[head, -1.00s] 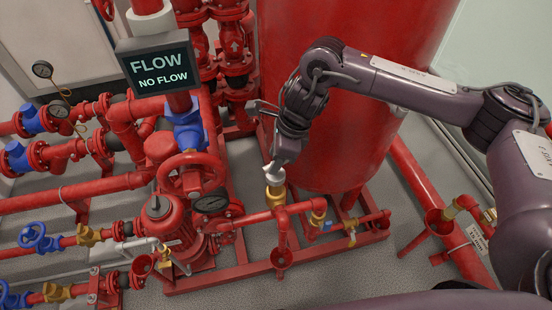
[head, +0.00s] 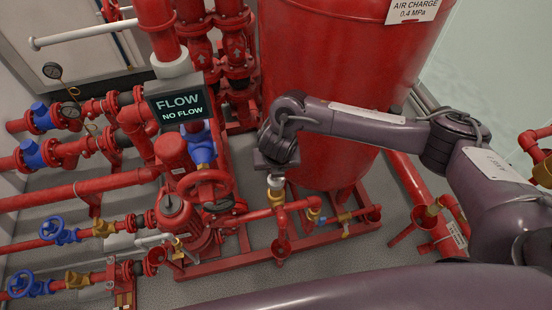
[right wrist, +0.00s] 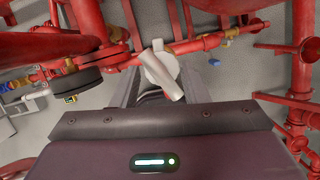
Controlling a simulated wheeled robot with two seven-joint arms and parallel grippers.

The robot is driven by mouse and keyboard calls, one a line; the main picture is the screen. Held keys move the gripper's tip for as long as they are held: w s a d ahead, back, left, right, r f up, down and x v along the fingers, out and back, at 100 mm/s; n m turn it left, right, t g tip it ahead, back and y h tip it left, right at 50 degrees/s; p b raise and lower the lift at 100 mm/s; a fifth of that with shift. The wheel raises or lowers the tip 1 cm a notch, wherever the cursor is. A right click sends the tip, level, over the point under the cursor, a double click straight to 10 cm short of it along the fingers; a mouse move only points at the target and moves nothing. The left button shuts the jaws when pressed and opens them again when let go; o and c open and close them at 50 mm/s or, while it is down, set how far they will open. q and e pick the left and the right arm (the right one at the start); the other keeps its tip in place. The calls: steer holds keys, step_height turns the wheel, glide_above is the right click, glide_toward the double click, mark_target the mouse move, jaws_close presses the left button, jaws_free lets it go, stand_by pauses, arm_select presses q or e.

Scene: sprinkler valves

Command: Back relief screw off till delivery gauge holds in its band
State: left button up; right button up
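The relief screw (head: 275,182) is a pale metal cap with a bar handle on a brass valve body (head: 276,196), on the red pipe in front of the tank. In the right wrist view the screw's bar (right wrist: 163,78) lies slantwise between my finger tips. My right gripper (right wrist: 159,85) is open, with a gap visible on each side of the bar. In the head view my right wrist (head: 277,160) is right above the screw and hides the fingers. The delivery gauge (head: 218,207) is dark-rimmed and its dial cannot be read. My left gripper is out of view.
A sign (head: 180,106) reads "FLOW NO FLOW". A red handwheel (head: 205,184) and a red pump motor (head: 178,222) stand left of the screw. The large red tank (head: 335,90) is close behind.

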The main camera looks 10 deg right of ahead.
steer(key=shift+r+m+p, duration=0.35)
steer(key=shift+m+p, duration=0.15)
steer(key=shift+m, duration=0.2)
steer(key=shift+f+m+h+p, duration=0.3)
steer(key=shift+m+h, duration=0.1)
steer(key=shift+m, duration=0.1)
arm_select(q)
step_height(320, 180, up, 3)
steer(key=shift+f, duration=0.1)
arm_select(e)
steer(key=shift+f, duration=0.15)
